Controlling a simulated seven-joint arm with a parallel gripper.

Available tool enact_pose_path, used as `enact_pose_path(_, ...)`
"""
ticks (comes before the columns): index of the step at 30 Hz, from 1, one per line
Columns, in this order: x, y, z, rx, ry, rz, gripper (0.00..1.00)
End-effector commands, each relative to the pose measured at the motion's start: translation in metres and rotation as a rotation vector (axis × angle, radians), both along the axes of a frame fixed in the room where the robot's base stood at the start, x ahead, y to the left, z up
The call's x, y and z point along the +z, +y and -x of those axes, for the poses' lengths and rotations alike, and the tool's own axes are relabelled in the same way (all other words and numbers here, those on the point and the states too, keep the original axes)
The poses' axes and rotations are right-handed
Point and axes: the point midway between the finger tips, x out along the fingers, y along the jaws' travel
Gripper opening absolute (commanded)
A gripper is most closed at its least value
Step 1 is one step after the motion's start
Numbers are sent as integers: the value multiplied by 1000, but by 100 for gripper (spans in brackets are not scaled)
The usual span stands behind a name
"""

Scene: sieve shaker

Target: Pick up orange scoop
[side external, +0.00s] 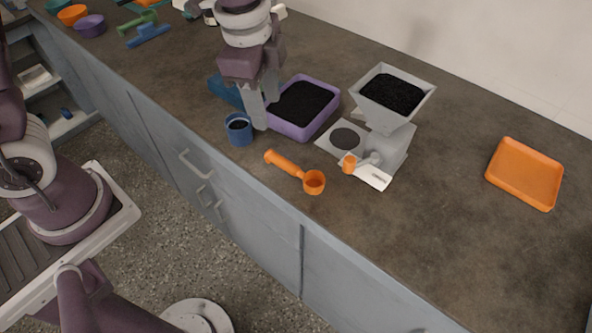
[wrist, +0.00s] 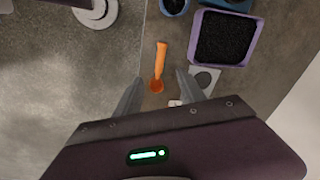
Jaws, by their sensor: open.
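The orange scoop (side external: 293,171) lies on the counter near its front edge, its round cup to the right and its handle pointing back left in the side view. In the wrist view the scoop (wrist: 160,62) lies between the lines of the two fingers, its cup toward my gripper. My gripper (side external: 257,112) is above the counter, beside the blue cup and the purple tray, pointing down. In the wrist view my gripper (wrist: 158,78) has its fingers spread apart with nothing held between them.
A blue cup (side external: 239,134) and a purple tray (side external: 299,134) of black grains stand beside the scoop. A grey hopper device (side external: 396,118) with black grains stands to its right. An orange tray (side external: 525,175) lies far right. The front right counter is clear.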

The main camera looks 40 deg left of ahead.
Motion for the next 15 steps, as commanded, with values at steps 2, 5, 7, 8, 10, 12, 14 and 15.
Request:
enact_pose_path(2, -40, -19, -13, -164, 61, -21, 47)
enact_pose_path(5, -75, -34, -21, -312, 103, -33, 47)
enact_pose_path(7, -88, -39, -22, -364, 119, -36, 47)
enact_pose_path(8, -92, -40, -22, -376, 123, -37, 47)
enact_pose_path(10, -102, -41, -23, -387, 126, -38, 47)
enact_pose_path(12, -111, -41, -23, -385, 126, -37, 47)
enact_pose_path(14, -121, -40, -23, -383, 127, -37, 47)
enact_pose_path(15, -128, -40, -24, -382, 127, -38, 47)
